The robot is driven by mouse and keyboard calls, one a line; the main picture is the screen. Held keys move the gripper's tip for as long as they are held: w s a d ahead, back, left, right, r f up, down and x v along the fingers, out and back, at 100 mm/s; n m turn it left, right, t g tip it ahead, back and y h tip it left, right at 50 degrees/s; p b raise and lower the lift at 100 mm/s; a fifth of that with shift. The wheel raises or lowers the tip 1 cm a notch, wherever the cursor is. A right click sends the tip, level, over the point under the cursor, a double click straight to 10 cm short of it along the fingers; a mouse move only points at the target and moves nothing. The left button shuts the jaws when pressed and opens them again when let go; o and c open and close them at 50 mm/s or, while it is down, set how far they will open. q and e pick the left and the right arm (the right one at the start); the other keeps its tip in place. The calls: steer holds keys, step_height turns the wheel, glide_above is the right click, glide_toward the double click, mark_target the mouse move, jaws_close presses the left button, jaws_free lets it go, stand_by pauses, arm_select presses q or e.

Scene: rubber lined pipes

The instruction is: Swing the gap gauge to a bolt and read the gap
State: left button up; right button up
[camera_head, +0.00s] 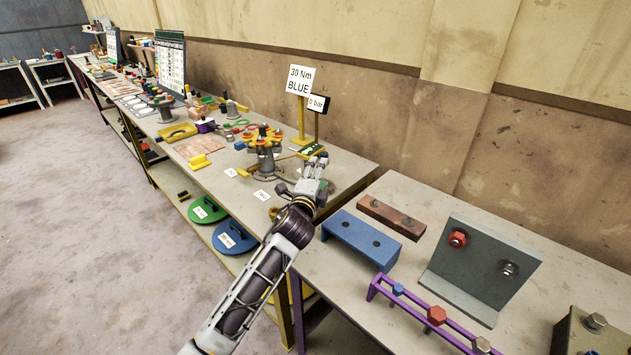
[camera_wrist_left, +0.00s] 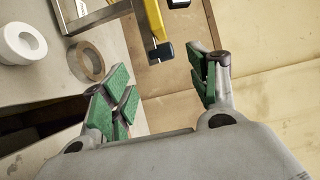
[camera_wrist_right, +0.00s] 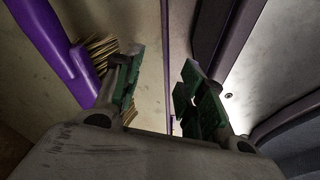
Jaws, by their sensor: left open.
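The flanged pipe stand (camera_head: 265,145) with orange parts around its top stands near the right end of the long bench. I cannot tell for sure which part is the gap gauge. My left gripper (camera_head: 315,165) is just right of the stand. In the left wrist view it (camera_wrist_left: 162,72) is open and empty, with a yellow bar with a black end (camera_wrist_left: 158,45) beyond the fingers. My right gripper (camera_wrist_right: 162,75) shows only in its wrist view, fingers apart and empty.
A nearer table holds a blue block (camera_head: 361,238), a grey angle plate (camera_head: 475,275) with bolts and a purple rack (camera_head: 415,308). A white ring (camera_wrist_left: 22,43) and a brown ring (camera_wrist_left: 86,62) lie near my left gripper. A purple bar (camera_wrist_right: 55,45) is beside my right gripper.

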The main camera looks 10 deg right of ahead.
arm_select(q)
steer(key=shift+v, duration=1.5)
steer(key=shift+d, duration=0.1)
